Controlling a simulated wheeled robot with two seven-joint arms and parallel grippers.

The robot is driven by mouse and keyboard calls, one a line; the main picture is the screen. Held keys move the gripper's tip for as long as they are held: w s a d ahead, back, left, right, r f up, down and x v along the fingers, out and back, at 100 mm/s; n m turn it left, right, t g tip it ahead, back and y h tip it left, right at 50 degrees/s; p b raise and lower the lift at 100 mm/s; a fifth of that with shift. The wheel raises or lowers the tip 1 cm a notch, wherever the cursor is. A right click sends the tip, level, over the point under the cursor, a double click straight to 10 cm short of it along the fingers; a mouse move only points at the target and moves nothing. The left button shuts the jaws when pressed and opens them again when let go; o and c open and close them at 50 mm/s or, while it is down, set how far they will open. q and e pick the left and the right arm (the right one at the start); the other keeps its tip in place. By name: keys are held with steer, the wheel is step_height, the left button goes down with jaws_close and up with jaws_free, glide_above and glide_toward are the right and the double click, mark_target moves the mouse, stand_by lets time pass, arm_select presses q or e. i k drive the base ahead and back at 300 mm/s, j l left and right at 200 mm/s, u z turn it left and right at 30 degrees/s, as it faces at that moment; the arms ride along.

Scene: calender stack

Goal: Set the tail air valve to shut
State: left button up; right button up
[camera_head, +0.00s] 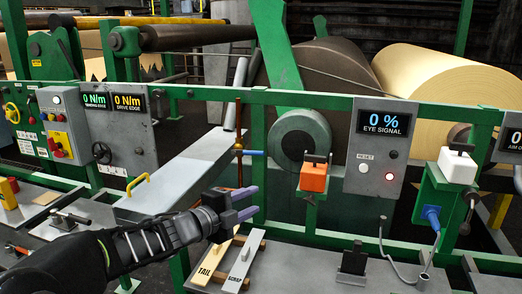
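A thin brown upright pipe (239,125) stands at the green frame, with a short blue lever (250,153) pointing right from it, roughly level and across the pipe. It carries no readable label, so I cannot confirm that it is the tail air valve. My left gripper (250,202) is below the blue lever, its two purple fingers apart with nothing between them. It does not appear to touch the lever. A board marked TAIL (215,262) lies below the gripper. My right gripper does not show.
A board marked SCRAP (241,264) lies beside the TAIL board. A green rail (330,101) crosses behind. An orange block (313,177), an EYE SIGNAL panel (380,150) and a white block (457,166) stand to the right. A grey cover with a yellow handle (133,190) is left.

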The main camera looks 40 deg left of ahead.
mark_target(234, 152)
steer(key=i+j, duration=0.7)
steer(key=j, duration=0.15)
